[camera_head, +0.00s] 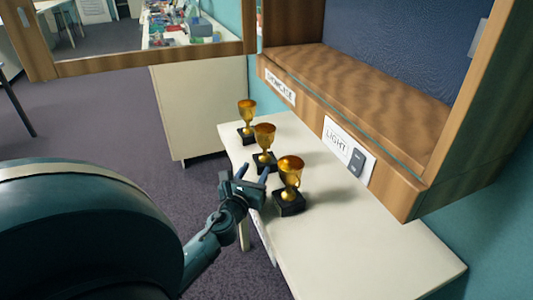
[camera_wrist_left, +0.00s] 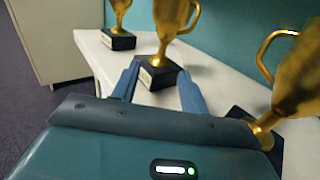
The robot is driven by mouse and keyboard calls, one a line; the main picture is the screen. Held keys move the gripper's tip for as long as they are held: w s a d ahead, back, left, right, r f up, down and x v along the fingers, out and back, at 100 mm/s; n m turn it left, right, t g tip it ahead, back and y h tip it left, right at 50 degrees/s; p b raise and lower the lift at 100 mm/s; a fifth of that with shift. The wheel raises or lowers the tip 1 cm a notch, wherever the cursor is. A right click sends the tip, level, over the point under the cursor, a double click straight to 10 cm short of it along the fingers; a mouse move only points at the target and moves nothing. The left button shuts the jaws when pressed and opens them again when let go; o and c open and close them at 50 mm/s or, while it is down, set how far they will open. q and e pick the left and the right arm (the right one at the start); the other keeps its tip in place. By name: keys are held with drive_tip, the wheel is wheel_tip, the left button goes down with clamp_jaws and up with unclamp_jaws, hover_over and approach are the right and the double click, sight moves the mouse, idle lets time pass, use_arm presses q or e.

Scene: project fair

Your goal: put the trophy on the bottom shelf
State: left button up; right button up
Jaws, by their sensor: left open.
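Three gold trophies on black bases stand upright in a row on a white table (camera_head: 370,250): a far one (camera_head: 246,110), a middle one (camera_head: 264,137) and a near one (camera_head: 290,172). My left gripper (camera_head: 252,173) is open and empty at the table's left edge, beside the near trophy. In the left wrist view, its fingers point at the base of the middle trophy (camera_wrist_left: 158,74); the near trophy (camera_wrist_left: 297,80) is at the right, partly cut off. The wooden bottom shelf (camera_head: 365,80) of the showcase is bare where visible. My right gripper is out of view.
The showcase hangs above the table's back edge, with a "SHOWCASE" label (camera_head: 280,86) and a light switch panel (camera_head: 348,149) on its front. A wood-framed glass door (camera_head: 150,59) stands open at the left. A cream cabinet (camera_head: 203,105) stands behind the table.

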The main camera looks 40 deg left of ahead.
sight(264, 155)
use_arm(q)
drive_tip(key=x, duration=0.3)
drive_tip(key=shift+w, duration=0.1)
drive_tip(key=shift+r+x, duration=0.15)
drive_tip(key=shift+x, duration=1.15)
drive_tip(key=shift+r+x, duration=0.15)
drive_tip(key=shift+x, duration=1.2)
drive_tip(key=shift+c, duration=0.4)
clamp_jaws()
drive_tip(key=shift+r, duration=0.1)
